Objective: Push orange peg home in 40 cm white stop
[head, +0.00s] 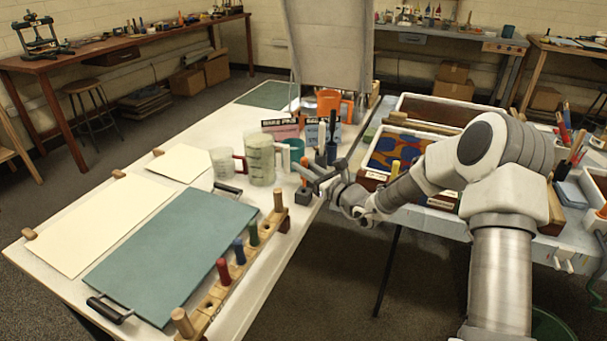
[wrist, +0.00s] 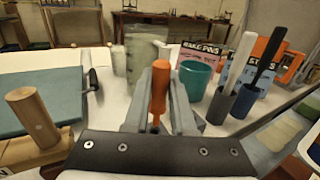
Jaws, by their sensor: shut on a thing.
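An orange peg (wrist: 158,92) stands upright between the grey fingers of my gripper (wrist: 160,108) in the wrist view. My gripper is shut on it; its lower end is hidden. In the head view the orange peg (head: 304,162) shows just above my gripper (head: 306,184), over the right edge of the white table. A wooden rail (head: 208,303) lies along the table's front right edge, with red (head: 223,271), blue (head: 239,251) and green (head: 253,234) pegs and a tan post near each end. I cannot make out which part is the 40 cm white stop.
Clear jugs (head: 260,160) are behind. A teal board (head: 170,255) covers the table's front. A gap separates the right table with its trays (head: 450,108).

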